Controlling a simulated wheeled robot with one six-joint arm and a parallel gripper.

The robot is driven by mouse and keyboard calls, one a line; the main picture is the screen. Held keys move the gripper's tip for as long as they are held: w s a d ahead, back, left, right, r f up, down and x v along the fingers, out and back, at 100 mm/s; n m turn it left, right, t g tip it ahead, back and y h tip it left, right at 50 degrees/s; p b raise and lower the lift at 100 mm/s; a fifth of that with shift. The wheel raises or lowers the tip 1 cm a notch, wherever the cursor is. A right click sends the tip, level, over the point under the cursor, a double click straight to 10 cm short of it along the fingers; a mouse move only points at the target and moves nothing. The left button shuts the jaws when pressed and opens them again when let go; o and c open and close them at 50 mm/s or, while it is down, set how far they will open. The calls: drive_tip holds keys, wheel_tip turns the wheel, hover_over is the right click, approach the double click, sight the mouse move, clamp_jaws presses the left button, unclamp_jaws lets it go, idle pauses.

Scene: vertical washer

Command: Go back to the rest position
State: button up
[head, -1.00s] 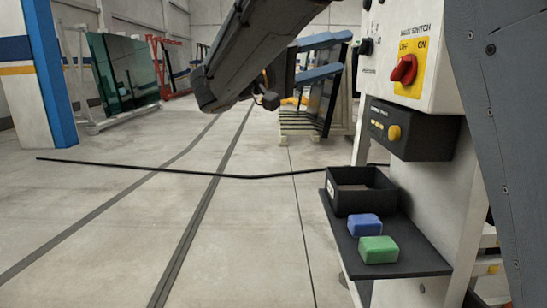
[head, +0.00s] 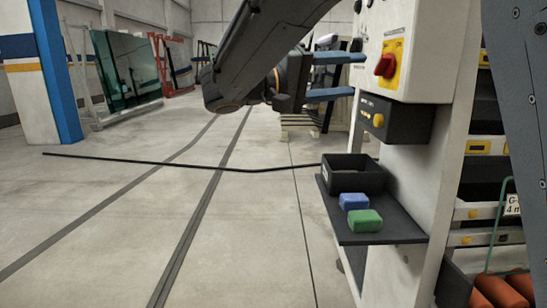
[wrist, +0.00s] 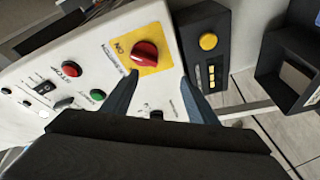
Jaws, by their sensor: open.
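My gripper (head: 338,76) is open and empty in the head view, at the upper middle. Its two blue fingers point right, toward the white control cabinet (head: 437,60). In the wrist view, my gripper's fingers (wrist: 158,95) are spread, with the red knob (wrist: 145,52) on its yellow plate beyond them. Nothing is between the fingers. The red knob also shows in the head view (head: 385,66), to the right of the fingertips. I cannot tell the exact gap between fingers and cabinet.
A black box with a yellow button (head: 395,118) is on the cabinet. Below it, a dark shelf (head: 400,232) holds an open black bin (head: 352,181), a blue block (head: 353,202) and a green block (head: 365,221). A black cable (head: 200,167) crosses the floor. The left floor is open.

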drive_tip(key=s+d+f+n+g+y, duration=0.15)
drive_tip(key=s+f+n+y, duration=0.35)
drive_tip(key=f, duration=0.6)
drive_tip(key=s+d+f+g+y, duration=0.1)
drive_tip(key=s+f+g+y, duration=0.25)
drive_tip(key=s+f, duration=0.55)
drive_tip(key=s+a+f+n+g+y, duration=0.1)
drive_tip(key=s+a+f+y, duration=0.95)
drive_tip(key=s+f, duration=0.3)
drive_tip(key=d+r+m+h+p, duration=0.1)
drive_tip(key=d+r+m+p, duration=0.3)
drive_tip(key=d+r+p, duration=0.8)
wheel_tip(320, 180, up, 3)
drive_tip(key=p, duration=1)
drive_tip(key=shift+w+d+r+p, duration=0.15)
drive_tip(key=shift+d+r+p, duration=0.1)
drive_tip(key=shift+p, duration=0.1)
